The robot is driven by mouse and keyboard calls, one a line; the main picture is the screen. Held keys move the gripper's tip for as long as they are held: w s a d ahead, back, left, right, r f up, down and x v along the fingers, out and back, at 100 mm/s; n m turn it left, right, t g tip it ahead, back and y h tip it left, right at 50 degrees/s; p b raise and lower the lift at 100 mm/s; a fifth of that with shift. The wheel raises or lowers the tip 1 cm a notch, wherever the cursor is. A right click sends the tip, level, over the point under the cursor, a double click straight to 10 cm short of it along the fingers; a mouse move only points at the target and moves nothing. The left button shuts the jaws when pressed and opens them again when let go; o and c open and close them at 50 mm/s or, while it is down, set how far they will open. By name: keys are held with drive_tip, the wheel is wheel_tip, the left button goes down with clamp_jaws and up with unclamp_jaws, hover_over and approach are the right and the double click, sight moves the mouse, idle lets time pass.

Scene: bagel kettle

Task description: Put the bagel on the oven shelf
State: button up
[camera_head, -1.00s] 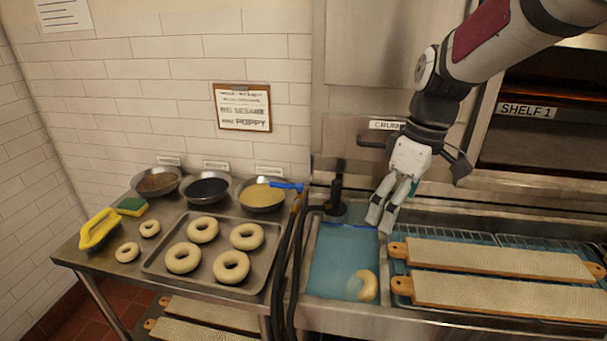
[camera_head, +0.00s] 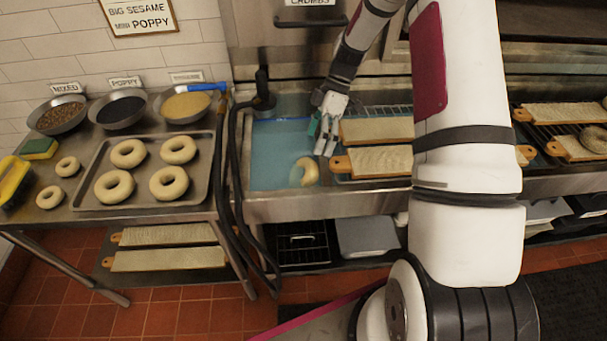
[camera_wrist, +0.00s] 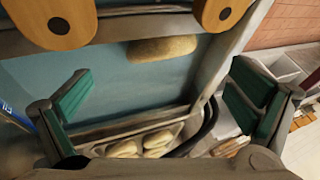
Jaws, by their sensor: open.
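A pale bagel (camera_head: 304,172) sits in the blue water of the kettle (camera_head: 270,155), near its front right corner, partly submerged. In the wrist view the bagel (camera_wrist: 162,48) lies ahead between the finger directions, clear of both pads. My gripper (camera_head: 325,132) is open and empty above the right side of the kettle, behind the bagel. Its green-padded fingers (camera_wrist: 160,100) stand wide apart in the wrist view. Another, darker bagel (camera_head: 594,140) rests on a board at the far right. The oven (camera_head: 550,22) shows partly at the upper right; my arm hides some of it.
Boards with burlap tops (camera_head: 376,130) lie right of the kettle. A metal tray (camera_head: 200,196) with several bagels stands on the left table, beside topping bowls (camera_head: 185,105) and two small bagels. A black hose (camera_head: 236,175) runs between table and kettle.

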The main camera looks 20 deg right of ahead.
drive_tip(key=x, duration=1)
drive_tip(key=shift+s+a+f, duration=0.1)
drive_tip(key=shift+a+f, duration=0.15)
drive_tip(key=shift+f, duration=0.1)
drive_tip(key=c, duration=1.2)
